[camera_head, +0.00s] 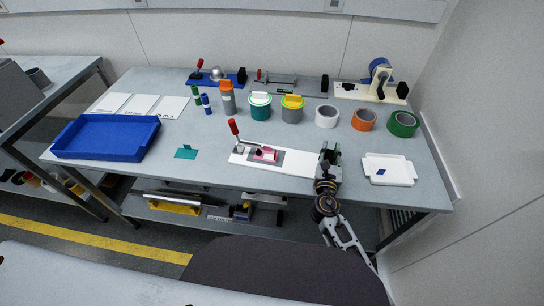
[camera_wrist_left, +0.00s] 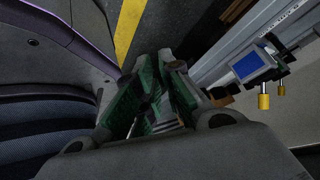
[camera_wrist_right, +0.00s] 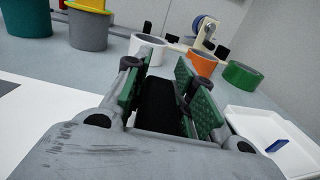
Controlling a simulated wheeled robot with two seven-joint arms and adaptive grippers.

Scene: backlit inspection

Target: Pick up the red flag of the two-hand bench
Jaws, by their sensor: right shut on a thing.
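No piece is clearly shaped like a flag. A pinkish-red piece (camera_head: 265,154) lies on a grey plate on the long white board (camera_head: 295,164), beside a clamp with a red handle (camera_head: 233,127). My right gripper (camera_head: 328,158) is at the right end of this board, apart from the pinkish-red piece. In the right wrist view its green-padded fingers (camera_wrist_right: 160,92) are shut on a black block (camera_wrist_right: 158,104). My left gripper (camera_wrist_left: 154,95) is outside the head view. In its wrist view its fingers stand apart over the floor, with nothing clearly held.
A blue tray (camera_head: 62,150) is at the left and a white tray (camera_head: 369,178) with a blue chip at the right. Several cans and tape rolls (camera_head: 403,124) stand behind the board. Clamp fixtures (camera_head: 280,80) line the back. A teal sheet (camera_head: 186,152) lies left of the board.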

